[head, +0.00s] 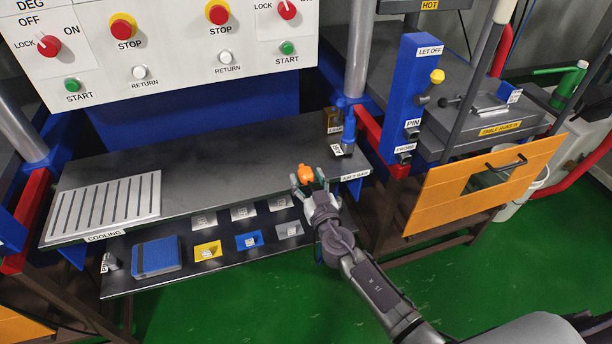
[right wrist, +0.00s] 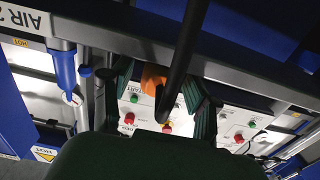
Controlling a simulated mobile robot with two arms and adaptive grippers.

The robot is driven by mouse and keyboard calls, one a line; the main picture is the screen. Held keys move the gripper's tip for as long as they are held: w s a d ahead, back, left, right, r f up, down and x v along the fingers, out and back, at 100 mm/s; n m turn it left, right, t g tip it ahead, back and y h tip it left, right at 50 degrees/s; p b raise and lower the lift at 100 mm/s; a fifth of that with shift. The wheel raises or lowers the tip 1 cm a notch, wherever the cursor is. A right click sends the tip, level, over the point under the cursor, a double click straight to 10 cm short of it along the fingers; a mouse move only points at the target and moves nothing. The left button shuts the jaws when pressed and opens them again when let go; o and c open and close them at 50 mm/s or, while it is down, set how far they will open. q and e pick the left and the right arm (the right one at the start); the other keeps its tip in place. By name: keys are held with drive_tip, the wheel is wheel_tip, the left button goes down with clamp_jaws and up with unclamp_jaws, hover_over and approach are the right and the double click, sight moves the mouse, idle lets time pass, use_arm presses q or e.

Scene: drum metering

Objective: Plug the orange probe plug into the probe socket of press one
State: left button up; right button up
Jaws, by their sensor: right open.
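The orange probe plug (head: 305,173) shows between the fingertips of my right gripper (head: 311,180), above the front right part of the dark bench. My right gripper is open, its fingers on either side of the plug. In the right wrist view the plug (right wrist: 153,78) shows between the spread ridged fingers (right wrist: 162,98), partly hidden by a dark bar or cable. The probe socket (head: 404,158) sits under the PROBE label low on the blue post, right of and apart from the gripper. I cannot read which press this is. My left gripper is out of view.
The bench (head: 240,165) has a slotted cooling plate (head: 105,205) at left. A lower shelf holds a blue book (head: 155,257) and several labelled blocks. An orange guard (head: 485,185) stands at right.

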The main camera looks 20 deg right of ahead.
sight(308, 175)
clamp_jaws()
drive_tip(key=shift+r+p, duration=1.05)
drive_tip(key=shift+r, duration=0.5)
